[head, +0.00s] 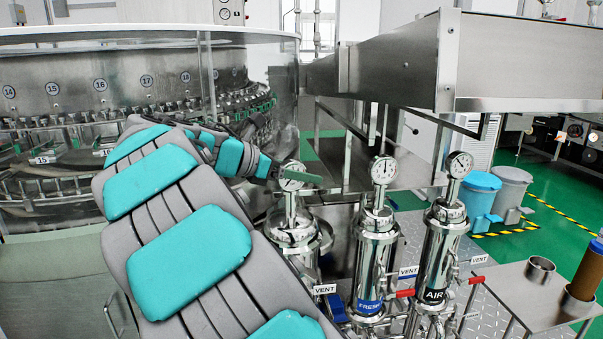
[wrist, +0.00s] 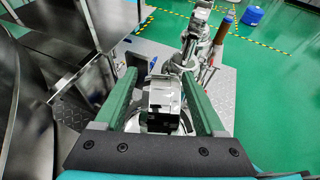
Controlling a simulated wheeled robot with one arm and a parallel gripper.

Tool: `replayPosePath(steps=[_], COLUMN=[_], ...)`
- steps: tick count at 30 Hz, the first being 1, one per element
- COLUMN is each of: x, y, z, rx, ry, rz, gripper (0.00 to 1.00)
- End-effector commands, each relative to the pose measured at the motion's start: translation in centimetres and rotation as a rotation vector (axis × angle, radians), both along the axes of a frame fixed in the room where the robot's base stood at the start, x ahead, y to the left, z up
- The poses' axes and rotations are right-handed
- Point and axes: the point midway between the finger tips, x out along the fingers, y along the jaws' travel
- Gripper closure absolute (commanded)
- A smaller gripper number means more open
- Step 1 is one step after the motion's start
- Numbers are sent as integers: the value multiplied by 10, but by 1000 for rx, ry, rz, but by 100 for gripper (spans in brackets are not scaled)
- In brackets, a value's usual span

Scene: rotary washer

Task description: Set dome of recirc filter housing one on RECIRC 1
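The leftmost filter housing (head: 308,262) has a steel dome (head: 289,236) at its top, with a stem and a round gauge (head: 293,168). Its name label is hidden behind my arm, so I cannot read RECIRC 1. My gripper (head: 300,178) is at the gauge, above the dome. In the wrist view my gripper (wrist: 160,82) has its green fingers on both sides of a dark and metal top piece (wrist: 165,97). A gap shows beside each finger, so it looks open. I cannot tell whether the dome is fully seated.
The FRESH housing (head: 375,255) and the AIR housing (head: 437,245) stand close to the right, each with a gauge. A side table (head: 530,300) holds a steel cup (head: 540,270) and a brown cylinder (head: 583,290). The washer (head: 75,90) is at left. A steel duct (head: 400,65) hangs above.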

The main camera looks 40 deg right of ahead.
Motion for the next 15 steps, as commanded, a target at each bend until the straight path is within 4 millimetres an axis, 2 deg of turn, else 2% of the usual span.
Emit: replayPosePath(steps=[9, 15], x=[1, 3], y=[2, 19], z=[0, 7], rx=[2, 1], ry=[1, 0], rz=[0, 2], gripper=[28, 28])
